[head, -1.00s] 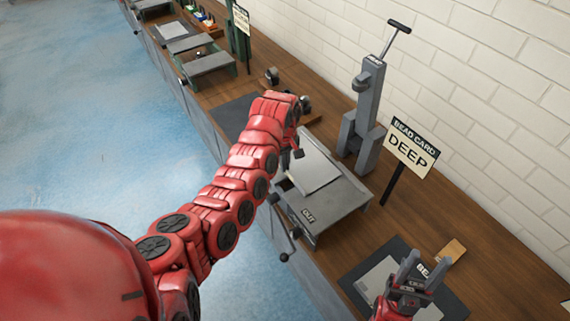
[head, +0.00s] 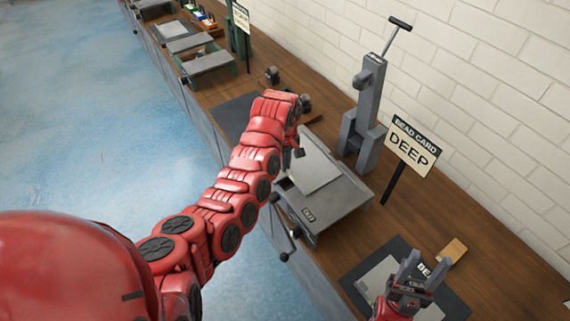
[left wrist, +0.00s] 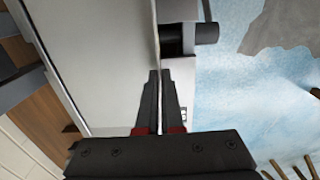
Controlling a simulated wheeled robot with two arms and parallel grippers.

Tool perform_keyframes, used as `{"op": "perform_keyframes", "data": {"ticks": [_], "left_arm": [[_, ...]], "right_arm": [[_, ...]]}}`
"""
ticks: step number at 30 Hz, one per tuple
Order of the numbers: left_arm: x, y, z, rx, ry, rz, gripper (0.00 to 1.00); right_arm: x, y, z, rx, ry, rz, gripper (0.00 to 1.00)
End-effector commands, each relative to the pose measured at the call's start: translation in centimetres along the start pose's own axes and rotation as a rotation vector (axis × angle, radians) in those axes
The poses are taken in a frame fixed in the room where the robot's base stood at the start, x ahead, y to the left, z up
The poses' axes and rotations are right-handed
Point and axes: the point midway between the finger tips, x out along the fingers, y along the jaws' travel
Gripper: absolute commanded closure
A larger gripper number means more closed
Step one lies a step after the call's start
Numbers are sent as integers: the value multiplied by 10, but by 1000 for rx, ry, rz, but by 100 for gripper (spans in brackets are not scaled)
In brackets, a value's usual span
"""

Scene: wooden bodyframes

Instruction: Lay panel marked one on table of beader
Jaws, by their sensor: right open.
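A light grey panel (head: 312,172) lies over the grey table of the beader (head: 335,212), which bears a label at its front. I see no number on the panel, and cannot tell whether it rests fully flat. My left gripper (head: 297,151) is at the panel's far left edge, partly hidden by its own wrist. In the left wrist view the panel (left wrist: 95,55) fills the left, and its thin edge runs between the nearly closed fingers (left wrist: 161,100). My right gripper (head: 411,265) is open and empty above a dark mat.
A grey upright tool with a T-handle (head: 362,125) stands behind the beader. A "BEAD CARD DEEP" sign (head: 410,150) stands to its right. A crank (head: 286,240) hangs at the front left. The dark mat (head: 440,290) holds a grey plate (head: 372,278). Further benches recede top left.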

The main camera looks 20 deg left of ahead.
Motion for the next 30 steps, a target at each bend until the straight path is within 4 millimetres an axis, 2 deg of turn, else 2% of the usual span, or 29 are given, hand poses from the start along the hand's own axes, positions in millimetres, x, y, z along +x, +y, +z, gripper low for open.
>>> {"op": "perform_keyframes", "data": {"ticks": [30], "left_arm": [[2,0,0,0,1,1,100]], "right_arm": [[-8,0,1,0,0,0,50]]}}
